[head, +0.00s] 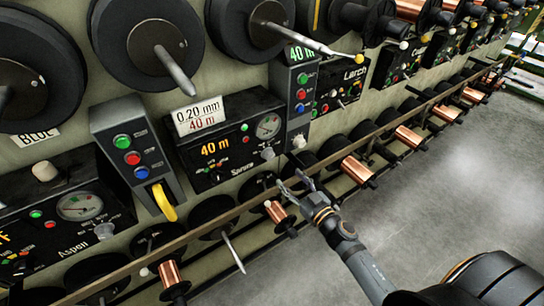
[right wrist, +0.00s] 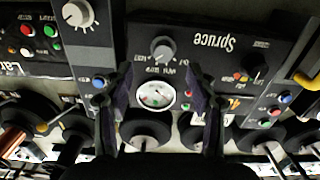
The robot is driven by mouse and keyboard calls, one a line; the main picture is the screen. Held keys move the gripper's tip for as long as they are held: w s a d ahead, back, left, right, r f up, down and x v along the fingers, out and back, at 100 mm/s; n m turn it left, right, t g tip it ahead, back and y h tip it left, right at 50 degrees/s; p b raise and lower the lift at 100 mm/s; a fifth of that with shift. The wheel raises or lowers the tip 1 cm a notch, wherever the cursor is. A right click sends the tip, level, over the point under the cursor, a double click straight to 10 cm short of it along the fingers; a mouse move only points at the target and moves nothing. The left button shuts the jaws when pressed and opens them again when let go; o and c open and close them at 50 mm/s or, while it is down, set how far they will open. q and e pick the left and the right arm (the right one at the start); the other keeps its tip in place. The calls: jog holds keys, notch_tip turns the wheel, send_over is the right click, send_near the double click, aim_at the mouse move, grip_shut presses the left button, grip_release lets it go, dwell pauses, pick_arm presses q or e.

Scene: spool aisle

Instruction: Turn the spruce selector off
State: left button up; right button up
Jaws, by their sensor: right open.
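The spruce panel (head: 228,140) is a black box on the wall in the head view, with a lit 40 m readout, small lamps and a round gauge (head: 267,126). Its selector (head: 268,153) is a light grey knob below the gauge, beside the Spruce lettering. In the right wrist view, which is upside down, the selector (right wrist: 162,50) shows above the gauge (right wrist: 155,95). Its exact setting is too small to read. My right gripper (head: 292,180) is open and empty, in front of and apart from the panel. Its fingers (right wrist: 159,72) flank the selector in the wrist picture. My left gripper is not in view.
A grey button box with a white knob (head: 298,141) stands right of the panel; another with a yellow handle (head: 164,202) stands left. A long rail (head: 190,238) with copper spools runs below. Large black reels overhang above. The floor (head: 440,180) at right is clear.

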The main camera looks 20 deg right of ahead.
aim_at(271, 157)
jog(key=x, duration=0.3)
jog(key=r+p+x, duration=0.1)
jog(key=x, duration=0.3)
jog(key=r+x, duration=0.1)
jog(key=x, duration=0.2)
jog(key=shift+w+a+p, duration=0.25)
jog(key=shift+a+p, duration=0.1)
jog(key=shift+a, duration=0.1)
jog(key=shift+c, duration=0.3)
jog(key=c, duration=1.1)
